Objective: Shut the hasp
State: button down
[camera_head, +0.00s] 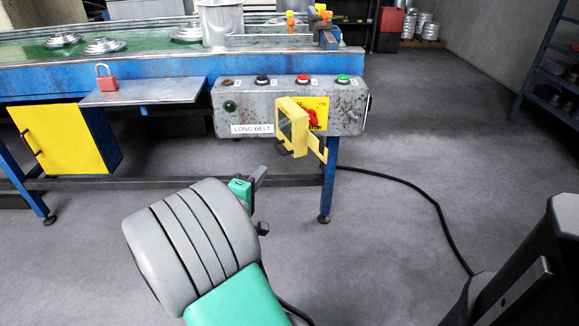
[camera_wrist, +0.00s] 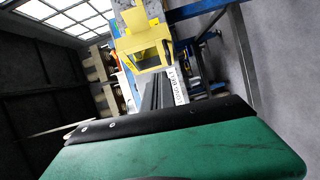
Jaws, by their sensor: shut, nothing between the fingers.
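The hasp is a yellow framed flap (camera_head: 293,126) with a see-through window, on the front of the grey control box (camera_head: 240,104). It stands out from the box at an angle, swung open to the left of a red rotary switch (camera_head: 312,118) on a yellow plate. A yellow bracket with a slot (camera_head: 318,148) juts out below the switch. In the wrist view the yellow frame (camera_wrist: 148,66) shows at the top centre. My gripper (camera_head: 259,176) is shut and empty, below and left of the flap and apart from it. Its far side is hidden by my wrist.
A red padlock (camera_head: 106,78) stands on a grey shelf (camera_head: 145,92) left of the box. A yellow cabinet (camera_head: 62,138) is under the blue conveyor. Push buttons line the box top. A black cable (camera_head: 425,195) crosses the floor at right. The floor before the box is clear.

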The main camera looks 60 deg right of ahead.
jog(key=d, duration=0.2)
send_near(293, 141)
jog(key=w+d, duration=0.3)
jog(key=shift+s+d+f+n+h+b, duration=0.2)
jog(key=shift+s+d+b, duration=0.1)
jog(key=shift+s+d, duration=0.35)
jog(key=shift+s+d+f+n+h+b, duration=0.1)
jog(key=shift+s+d+n+h+b, duration=0.15)
jog(key=shift+s+d, duration=0.4)
jog(key=shift+w+d, duration=0.1)
jog(key=shift+d, duration=0.05)
